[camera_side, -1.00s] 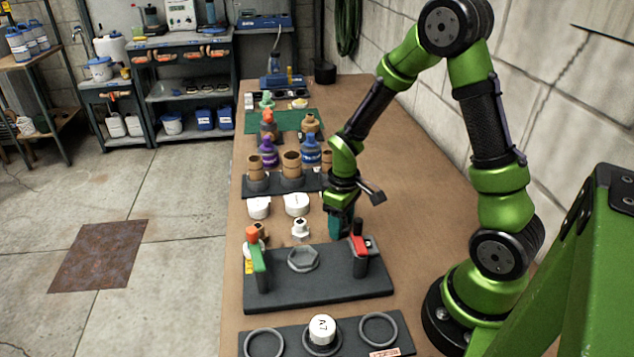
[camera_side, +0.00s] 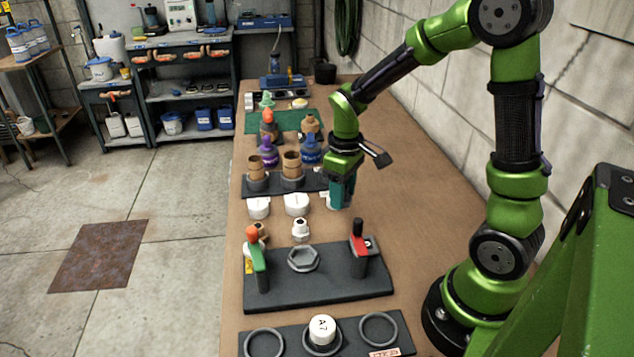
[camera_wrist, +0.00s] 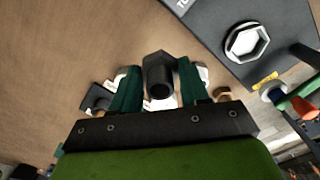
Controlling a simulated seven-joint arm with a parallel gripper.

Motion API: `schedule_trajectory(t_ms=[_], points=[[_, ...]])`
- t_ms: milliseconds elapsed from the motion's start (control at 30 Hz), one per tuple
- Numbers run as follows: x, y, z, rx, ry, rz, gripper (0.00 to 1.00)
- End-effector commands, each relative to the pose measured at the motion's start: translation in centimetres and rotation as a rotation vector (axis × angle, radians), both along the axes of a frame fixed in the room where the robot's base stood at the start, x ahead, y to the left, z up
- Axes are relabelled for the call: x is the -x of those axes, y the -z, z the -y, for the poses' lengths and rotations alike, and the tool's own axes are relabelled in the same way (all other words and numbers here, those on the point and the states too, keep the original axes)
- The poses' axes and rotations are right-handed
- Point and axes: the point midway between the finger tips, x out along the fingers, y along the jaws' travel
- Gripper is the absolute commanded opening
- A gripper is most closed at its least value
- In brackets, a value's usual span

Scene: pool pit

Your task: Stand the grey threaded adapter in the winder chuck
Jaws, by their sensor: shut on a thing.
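The grey threaded adapter (camera_wrist: 158,70) shows in the wrist view between the teal fingers of my gripper (camera_wrist: 157,88), which is shut on it. In the side view my gripper (camera_side: 341,195) hangs above the bench, behind and to the right of the winder; the adapter cannot be made out there. The winder chuck is an empty grey hexagonal ring (camera_side: 303,259) on a dark base (camera_side: 320,290). It also shows at the upper right of the wrist view (camera_wrist: 246,40), apart from the adapter.
A dark ring plate (camera_side: 345,338) holding a white A7 piece lies in front. Bench right of the winder is clear.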

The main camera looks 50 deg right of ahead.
Motion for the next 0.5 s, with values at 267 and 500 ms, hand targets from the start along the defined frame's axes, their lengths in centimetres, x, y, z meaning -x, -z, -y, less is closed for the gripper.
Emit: schedule_trajectory(t_ms=[267, 500], points=[[-0.8, -1.3, -6.6, -0.003, -0.289, -0.002, 0.15], [-0.5, -1.2, -13.1, -0.003, -0.784, -0.002, 0.15]])
